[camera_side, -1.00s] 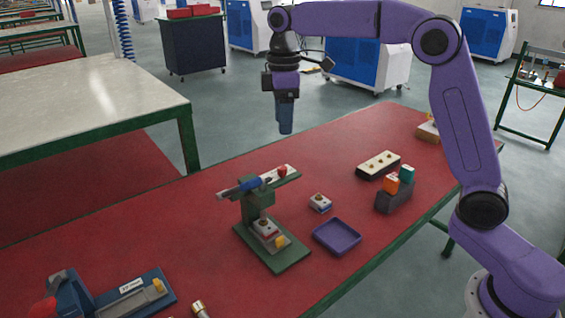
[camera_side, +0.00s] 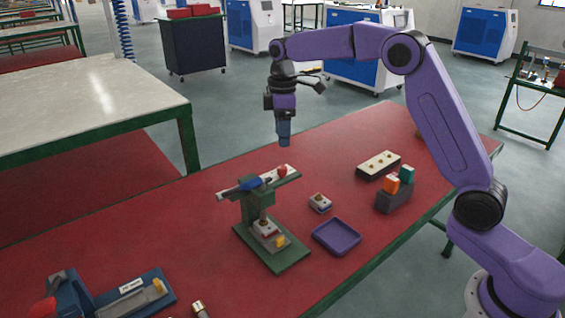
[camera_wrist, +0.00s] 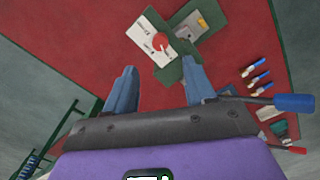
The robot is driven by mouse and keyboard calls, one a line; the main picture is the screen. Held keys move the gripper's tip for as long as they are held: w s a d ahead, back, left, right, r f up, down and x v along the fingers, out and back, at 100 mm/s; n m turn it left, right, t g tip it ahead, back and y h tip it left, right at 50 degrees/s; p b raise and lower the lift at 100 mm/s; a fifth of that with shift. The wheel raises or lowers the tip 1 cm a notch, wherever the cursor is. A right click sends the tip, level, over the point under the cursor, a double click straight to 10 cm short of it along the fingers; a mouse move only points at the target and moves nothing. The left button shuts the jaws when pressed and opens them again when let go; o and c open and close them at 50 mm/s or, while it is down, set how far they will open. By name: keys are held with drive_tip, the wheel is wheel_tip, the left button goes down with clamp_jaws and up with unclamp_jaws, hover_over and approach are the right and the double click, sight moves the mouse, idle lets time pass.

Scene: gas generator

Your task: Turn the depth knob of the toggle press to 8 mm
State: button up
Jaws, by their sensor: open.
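The green toggle press (camera_side: 259,222) stands on the red bench in the side view. A white plate (camera_side: 263,180) lies along its top, with the red depth knob (camera_side: 282,170) near the plate's right end. In the wrist view the round red knob (camera_wrist: 160,41) sits on the white plate (camera_wrist: 142,30), beyond my fingertips. The plate's markings are too small to read, so the knob's setting cannot be told. My gripper (camera_side: 284,142) points down above and behind the press, apart from the knob. Its two blue fingers are spread and empty in the wrist view (camera_wrist: 160,83).
A purple tray (camera_side: 337,237), a small white block (camera_side: 320,203), a white-topped strip (camera_side: 378,165) and a grey holder with orange and teal blocks (camera_side: 393,201) lie right of the press. A blue fixture (camera_side: 146,292) is at front left. Bench behind the press is clear.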

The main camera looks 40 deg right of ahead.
sight(283, 167)
wheel_tip(283, 167, down, 10)
drive_tip(key=shift+r, duration=0.25)
clamp_jaws()
